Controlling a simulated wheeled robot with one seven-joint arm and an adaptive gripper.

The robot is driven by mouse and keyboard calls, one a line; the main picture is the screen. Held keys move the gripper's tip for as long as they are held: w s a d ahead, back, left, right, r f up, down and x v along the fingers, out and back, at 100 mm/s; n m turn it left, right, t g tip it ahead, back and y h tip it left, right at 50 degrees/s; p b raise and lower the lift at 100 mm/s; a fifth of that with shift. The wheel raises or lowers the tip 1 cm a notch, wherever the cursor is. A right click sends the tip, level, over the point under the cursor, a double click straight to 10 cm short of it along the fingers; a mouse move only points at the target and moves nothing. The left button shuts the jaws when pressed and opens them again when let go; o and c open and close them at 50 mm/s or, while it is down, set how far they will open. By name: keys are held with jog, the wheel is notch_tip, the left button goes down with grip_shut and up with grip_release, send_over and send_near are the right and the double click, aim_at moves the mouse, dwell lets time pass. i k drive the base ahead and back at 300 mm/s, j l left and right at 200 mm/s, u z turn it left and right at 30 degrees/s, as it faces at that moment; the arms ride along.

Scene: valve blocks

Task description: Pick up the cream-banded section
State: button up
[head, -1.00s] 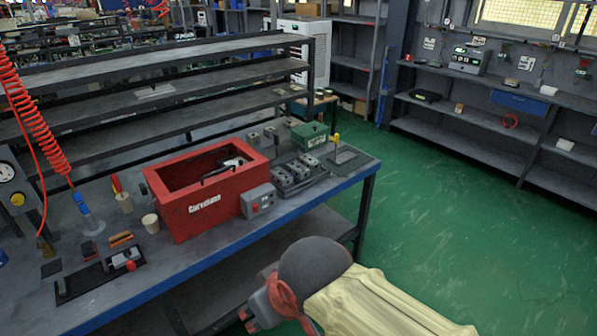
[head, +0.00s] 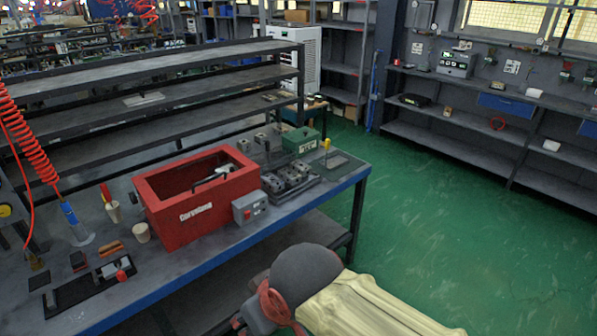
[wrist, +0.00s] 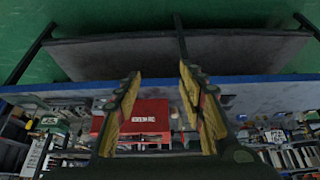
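Several grey valve blocks sit on a dark tray (head: 312,182) on the workbench (head: 180,273), right of the red box (head: 180,224). More small grey blocks (head: 262,139) stand behind the box. At this size I cannot tell which, if any, is the cream-banded section. My gripper (wrist: 160,72) shows in the wrist view with its two yellow-padded fingers spread apart and nothing between them. It is apart from the bench items. The red box also shows in the wrist view (wrist: 150,107), beyond the fingers.
A grey control box (head: 249,207) stands at the red box's front right corner. A green box (head: 301,140) and a yellow-handled tool (head: 327,146) are at the bench's far right. Cups and a black tool tray (head: 66,298) lie left. Green floor is clear right of the bench.

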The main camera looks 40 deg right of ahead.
aim_at(292, 177)
jog(key=i+l+u, duration=0.1)
jog(key=l, duration=0.3)
jog(key=i+l+u, duration=0.1)
jog(key=l, duration=0.25)
jog(key=i+l, duration=0.2)
jog(key=l, duration=0.2)
jog(key=i+l+u, duration=0.15)
jog(key=l, duration=0.25)
jog(key=l+u, duration=0.1)
jog(key=l, duration=0.3)
